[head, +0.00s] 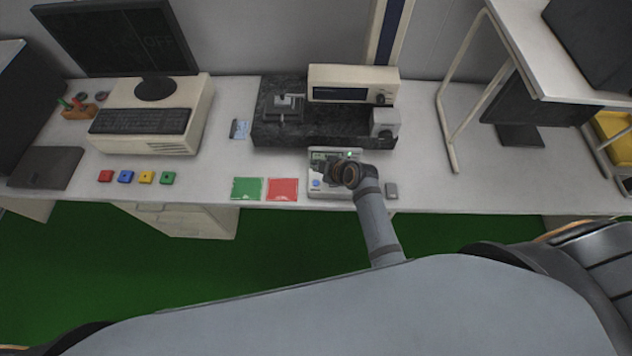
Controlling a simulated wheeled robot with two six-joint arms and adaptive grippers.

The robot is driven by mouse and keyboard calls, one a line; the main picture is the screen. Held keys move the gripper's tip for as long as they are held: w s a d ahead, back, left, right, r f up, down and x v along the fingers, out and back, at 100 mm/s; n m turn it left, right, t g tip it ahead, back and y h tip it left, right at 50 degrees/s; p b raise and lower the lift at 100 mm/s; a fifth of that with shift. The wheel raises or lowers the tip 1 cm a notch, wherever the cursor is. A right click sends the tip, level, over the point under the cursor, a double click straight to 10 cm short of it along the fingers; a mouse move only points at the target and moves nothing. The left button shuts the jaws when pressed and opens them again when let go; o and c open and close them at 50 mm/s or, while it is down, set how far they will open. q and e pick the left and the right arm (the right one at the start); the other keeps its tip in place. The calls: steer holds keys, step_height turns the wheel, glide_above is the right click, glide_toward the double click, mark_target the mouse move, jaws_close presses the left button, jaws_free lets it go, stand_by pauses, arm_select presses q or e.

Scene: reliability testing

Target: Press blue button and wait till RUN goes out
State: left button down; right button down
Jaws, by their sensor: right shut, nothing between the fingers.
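A pale tester box (345,191) sits near the front edge of the bench. A small blue button (316,183) shows at the left of its top face. A small green light (348,154) is lit near its back edge, beside a greenish display (318,156); I cannot read any label. My right gripper (322,172) is shut and empty, low over the box, its tips close to the blue button on its far side. I cannot tell if they touch anything. My arm hides the box's right part. My left gripper is out of view.
A dark slab (325,132) with apparatus and a cream instrument (352,84) stand behind. Several coloured blocks lie before the computer (150,121).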

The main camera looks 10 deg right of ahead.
mark_target(317, 184)
steer(key=shift+f, duration=0.15)
step_height(317, 184, down, 8)
steer(key=b, duration=0.8)
steer(key=shift+f, duration=0.3)
steer(key=shift+f, duration=0.1)
stand_by(0.6)
steer(key=shift+f+b, duration=0.3)
steer(key=shift+f, duration=0.4)
stand_by(0.5)
stand_by(0.3)
steer(key=shift+r+p, duration=0.6)
steer(key=shift+r, duration=0.2)
